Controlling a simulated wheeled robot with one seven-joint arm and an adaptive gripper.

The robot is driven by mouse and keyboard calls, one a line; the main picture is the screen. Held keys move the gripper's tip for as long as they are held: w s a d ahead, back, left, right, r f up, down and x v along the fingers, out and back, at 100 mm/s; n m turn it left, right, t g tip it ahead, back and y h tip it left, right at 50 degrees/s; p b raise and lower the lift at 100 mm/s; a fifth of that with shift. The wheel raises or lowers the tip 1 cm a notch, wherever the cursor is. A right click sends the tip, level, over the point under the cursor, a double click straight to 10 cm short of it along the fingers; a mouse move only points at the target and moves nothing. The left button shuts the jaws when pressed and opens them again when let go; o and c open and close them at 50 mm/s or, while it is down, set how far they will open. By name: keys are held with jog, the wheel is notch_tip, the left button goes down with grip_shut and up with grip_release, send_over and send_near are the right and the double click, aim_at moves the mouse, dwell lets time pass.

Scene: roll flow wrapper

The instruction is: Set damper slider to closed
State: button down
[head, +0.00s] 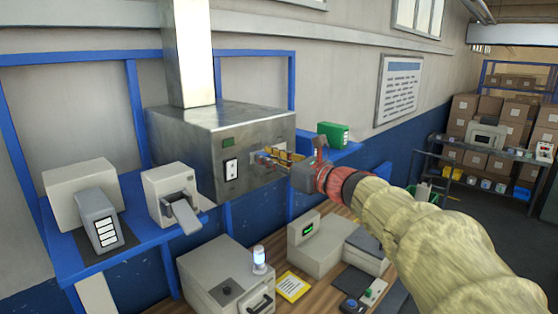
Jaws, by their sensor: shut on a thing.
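A grey metal housing (195,150) with a square duct (189,60) rising from its top stands at the middle left. My arm comes in from the lower right. My gripper (266,158) is at the right part of the housing's front face, shut on a small part there. I take this part to be the damper slider, but the fingers hide most of it. Its position along its travel cannot be read. A white switch plate (231,169) and a small green label (228,142) are on the same face, left of my gripper.
A blue shelf (115,245) at left bears grey devices. A green box (334,133) stands behind my gripper. Below are a bench with a grey machine (222,277), a small lamp (259,259), a yellow card (292,286) and a device with a green display (309,228). Racked cartons stand far right.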

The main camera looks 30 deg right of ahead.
jog(key=shift+a, duration=0.1)
jog(key=c, duration=1.6)
grip_release()
jog(key=shift+a, duration=0.15)
jog(key=shift+c, duration=0.2)
jog(key=shift+s, duration=0.1)
jog(key=v, duration=1.2)
